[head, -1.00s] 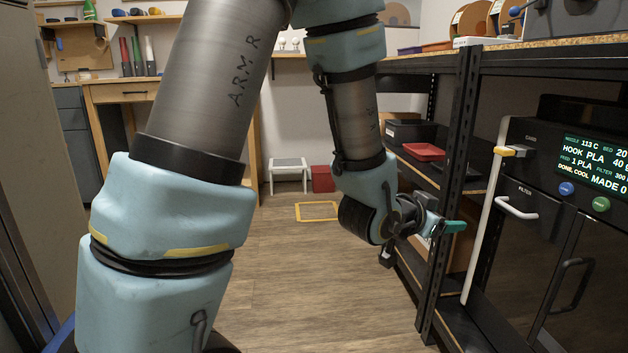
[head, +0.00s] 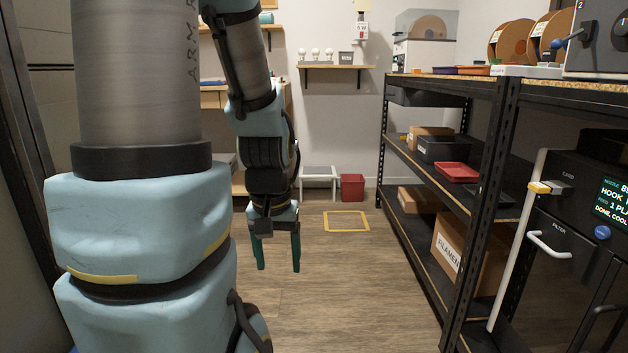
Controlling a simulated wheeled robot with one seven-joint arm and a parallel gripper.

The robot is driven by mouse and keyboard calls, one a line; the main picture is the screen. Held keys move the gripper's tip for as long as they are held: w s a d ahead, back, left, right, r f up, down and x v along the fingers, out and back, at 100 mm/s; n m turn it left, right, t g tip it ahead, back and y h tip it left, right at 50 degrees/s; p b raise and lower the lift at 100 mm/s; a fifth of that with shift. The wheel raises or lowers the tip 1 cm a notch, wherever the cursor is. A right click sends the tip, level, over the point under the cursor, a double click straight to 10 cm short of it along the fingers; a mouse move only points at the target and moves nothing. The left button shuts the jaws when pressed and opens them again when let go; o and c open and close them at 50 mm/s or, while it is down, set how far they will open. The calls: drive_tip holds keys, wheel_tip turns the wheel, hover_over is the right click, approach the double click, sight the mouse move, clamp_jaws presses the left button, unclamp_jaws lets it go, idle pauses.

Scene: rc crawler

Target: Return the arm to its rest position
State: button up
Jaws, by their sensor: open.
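My gripper (head: 277,266) hangs in front of me with its two green fingers pointing down over the wood floor. The fingers are apart with nothing between them. My arm, light blue with grey tubes, fills the left of the view and bends down to the gripper. The gripper is clear of the black shelving rack (head: 481,210) on the right.
The black printer cabinet (head: 562,250) with a white handle stands at the right. A red bin (head: 352,187) and a white step stool (head: 319,180) stand by the back wall. A yellow floor square (head: 346,230) lies before them. The middle floor is open.

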wheel_tip(320, 180, up, 33)
drive_tip(key=p, duration=3.1)
drive_tip(key=shift+r+p, duration=0.15)
drive_tip(key=shift+p, duration=0.15)
